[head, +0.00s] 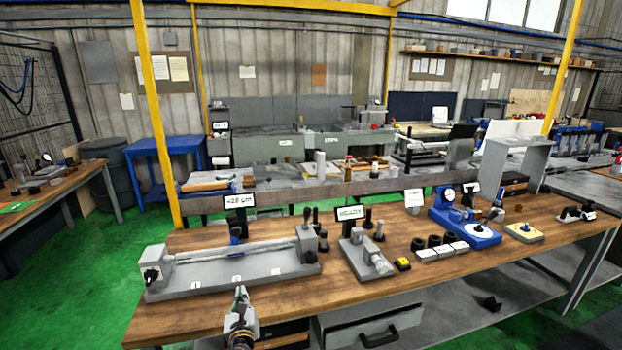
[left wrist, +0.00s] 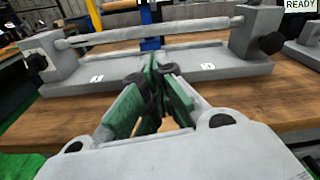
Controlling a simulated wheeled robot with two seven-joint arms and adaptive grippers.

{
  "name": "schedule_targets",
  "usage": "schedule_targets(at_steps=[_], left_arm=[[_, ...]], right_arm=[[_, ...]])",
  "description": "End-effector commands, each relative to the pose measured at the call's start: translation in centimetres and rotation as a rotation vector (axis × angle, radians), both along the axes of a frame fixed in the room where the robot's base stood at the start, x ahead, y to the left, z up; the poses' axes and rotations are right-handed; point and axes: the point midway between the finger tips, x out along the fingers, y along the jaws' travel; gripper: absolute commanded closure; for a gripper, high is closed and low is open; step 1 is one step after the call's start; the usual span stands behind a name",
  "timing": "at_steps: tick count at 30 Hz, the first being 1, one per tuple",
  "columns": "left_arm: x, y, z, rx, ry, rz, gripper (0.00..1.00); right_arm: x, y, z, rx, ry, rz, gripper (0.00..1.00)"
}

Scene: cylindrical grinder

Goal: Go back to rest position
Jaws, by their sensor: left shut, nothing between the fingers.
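My left gripper (head: 240,297) is at the front edge of the wooden workbench (head: 190,318), just in front of the grey grinder fixture (head: 205,275). Its green-padded fingers (left wrist: 155,90) are shut with nothing between them in the left wrist view. The fixture (left wrist: 120,70) lies just beyond the fingertips, with a long rod (left wrist: 150,29) held between its two end blocks. The gripper looks apart from the rod. My right gripper does not show in either view.
A drawer (head: 370,325) sits below the bench. Green floor (head: 85,290) is open at left.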

Motion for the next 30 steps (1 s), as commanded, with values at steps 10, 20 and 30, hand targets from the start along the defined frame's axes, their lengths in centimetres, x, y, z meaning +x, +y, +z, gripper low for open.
schedule_targets(at_steps=[10, 20, 30], left_arm=[[-2.8, 1.2, -15.0, -0.383, 0.193, 0.053, 1.0], [-8.9, 2.2, -28.5, -0.771, 0.35, 0.211, 1.0], [-18.7, 3.2, -40.9, -1.165, 0.46, 0.496, 1.0]], right_arm=[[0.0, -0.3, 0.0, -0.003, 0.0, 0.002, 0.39], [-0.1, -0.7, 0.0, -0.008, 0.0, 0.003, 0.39], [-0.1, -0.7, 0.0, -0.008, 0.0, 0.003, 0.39]])
